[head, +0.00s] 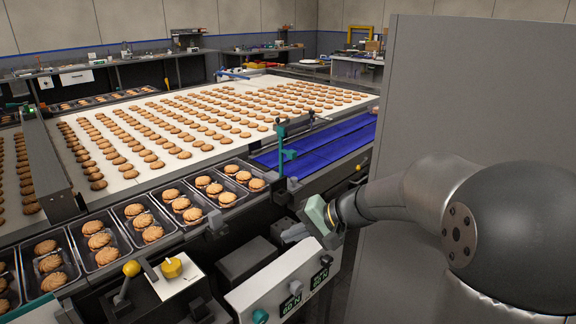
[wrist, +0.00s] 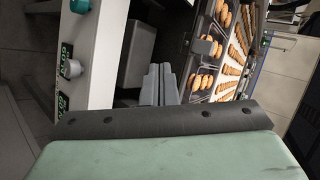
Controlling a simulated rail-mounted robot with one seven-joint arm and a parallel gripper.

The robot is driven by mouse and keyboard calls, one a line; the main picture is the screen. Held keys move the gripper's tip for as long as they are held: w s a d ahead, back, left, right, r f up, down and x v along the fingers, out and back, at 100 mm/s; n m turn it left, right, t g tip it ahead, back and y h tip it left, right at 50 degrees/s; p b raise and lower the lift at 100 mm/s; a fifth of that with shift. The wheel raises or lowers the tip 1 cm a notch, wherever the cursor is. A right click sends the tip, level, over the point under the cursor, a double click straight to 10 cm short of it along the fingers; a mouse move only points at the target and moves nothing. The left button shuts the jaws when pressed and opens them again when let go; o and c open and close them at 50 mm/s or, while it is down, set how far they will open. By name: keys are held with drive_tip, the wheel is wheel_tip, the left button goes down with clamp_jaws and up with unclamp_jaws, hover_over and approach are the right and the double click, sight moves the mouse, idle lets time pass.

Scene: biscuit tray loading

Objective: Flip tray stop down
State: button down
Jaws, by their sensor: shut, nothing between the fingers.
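A row of metal trays (head: 122,223) holding biscuits lines the near conveyor rail; the trays and biscuits also show in the wrist view (wrist: 200,82). A small grey block (head: 216,221) stands on the near rail beside the trays, and a dark grey block sits at the tray edge in the wrist view (wrist: 207,47). A teal and grey upright bracket (head: 284,150) stands by the tray row's right end. I cannot tell for sure which piece is the tray stop. My gripper (head: 295,232) is shut and empty, over the near side of the line; its fingers lie together in the wrist view (wrist: 160,70).
A control panel (head: 258,293) with knobs and green displays stands below my gripper. A blue belt (head: 320,141) lies behind. A tall grey cabinet (head: 480,90) closes off the right.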

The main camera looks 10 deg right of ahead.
drive_tip(key=w+d+r+m+t+b, duration=0.1)
drive_tip(key=w+d+r+m+t, duration=0.1)
drive_tip(key=w+d+t, duration=0.3)
drive_tip(key=w+d+r+m+t+y+b, duration=0.1)
drive_tip(key=w+d+r+m+t, duration=0.1)
drive_tip(key=w+d, duration=0.8)
drive_tip(key=w+m+t, duration=0.1)
drive_tip(key=t, duration=0.1)
drive_tip(key=shift+w+d+r+m+t, duration=0.2)
drive_tip(key=shift+r+m+t, duration=0.1)
drive_tip(key=shift+m+t, duration=0.1)
drive_tip(key=p, duration=0.3)
approach(294, 156)
drive_tip(key=x, duration=0.7)
drive_tip(key=shift+d, duration=0.1)
